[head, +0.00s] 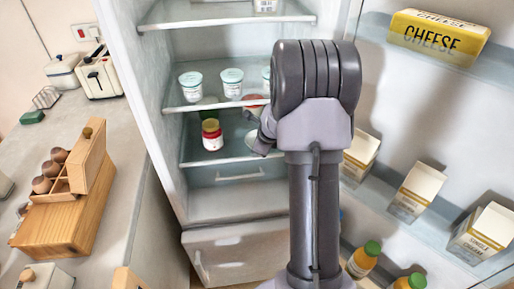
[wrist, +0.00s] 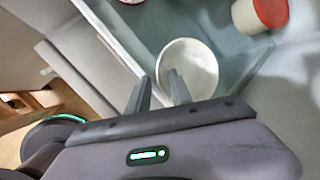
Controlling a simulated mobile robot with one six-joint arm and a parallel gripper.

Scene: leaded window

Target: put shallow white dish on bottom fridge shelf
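The shallow white dish (wrist: 196,62) is at the front edge of the lowest glass shelf (wrist: 132,22) in the wrist view. I cannot tell whether it rests fully on the glass. My gripper (wrist: 159,76) has its fingers apart at the dish's near left rim, one finger outside and the other over the inside. Contact with the rim is not clear. In the head view, part of the dish (head: 252,138) shows beside my gripper (head: 258,147), above the lowest glass shelf (head: 205,157); my arm hides the rest.
A red-lidded jar (head: 212,135) stands left of the dish on that shelf. White tubs (head: 191,86) stand on the shelf above. The open door at right holds cartons (head: 416,192) and a cheese box (head: 438,37). A drawer (head: 238,252) is below.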

